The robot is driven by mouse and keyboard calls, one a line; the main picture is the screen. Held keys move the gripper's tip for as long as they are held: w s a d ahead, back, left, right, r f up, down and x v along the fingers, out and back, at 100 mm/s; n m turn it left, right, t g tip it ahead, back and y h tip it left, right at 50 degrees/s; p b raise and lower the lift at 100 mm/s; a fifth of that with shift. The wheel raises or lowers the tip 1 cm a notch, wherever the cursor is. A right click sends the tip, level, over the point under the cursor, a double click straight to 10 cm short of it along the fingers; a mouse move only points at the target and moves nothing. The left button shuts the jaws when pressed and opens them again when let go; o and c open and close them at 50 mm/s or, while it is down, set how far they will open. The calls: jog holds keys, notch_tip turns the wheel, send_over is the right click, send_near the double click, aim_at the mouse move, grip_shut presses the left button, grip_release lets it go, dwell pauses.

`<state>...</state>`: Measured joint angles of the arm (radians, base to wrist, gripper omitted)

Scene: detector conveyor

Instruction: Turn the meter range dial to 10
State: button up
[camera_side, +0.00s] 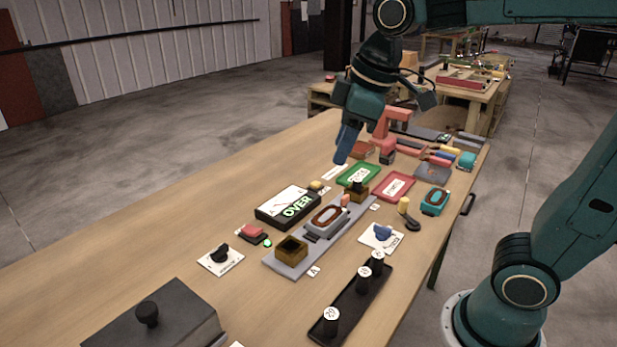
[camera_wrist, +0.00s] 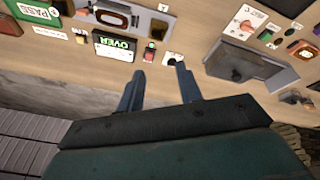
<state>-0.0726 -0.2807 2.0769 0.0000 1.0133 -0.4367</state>
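The meter (camera_side: 288,207) is a black box with a white face and a green "OVER" readout. It shows in the wrist view too (camera_wrist: 115,43). A black knob (camera_side: 221,252) stands on a white labelled plate left of the meter, and a blue knob (camera_side: 382,233) stands on another white plate to the right. The lettering is too small to tell which is the range dial. My gripper (camera_side: 343,155) is above the table in the side view, apart from both knobs. In the wrist view its fingers (camera_wrist: 159,70) are spread, with nothing between them.
A red button (camera_side: 252,231) and green lamp sit near the meter. A grey rail (camera_side: 285,267) carries brass blocks and a detector. Green (camera_side: 358,175) and red (camera_side: 394,186) trays, a black weight rack (camera_side: 350,303) and a grey knobbed box (camera_side: 165,322) surround it. The table's left side is clear.

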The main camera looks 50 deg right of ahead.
jog(key=w+a+n+g, duration=0.1)
jog(key=w+a+n, duration=0.15)
jog(key=w, duration=0.55)
jog(key=n+g, duration=0.3)
jog(key=n, duration=0.7)
send_over(219, 248)
notch_tip(219, 248, down, 14)
notch_tip(219, 248, down, 14)
jog(key=shift+r, duration=0.15)
jog(key=shift+c, duration=0.3)
grip_shut()
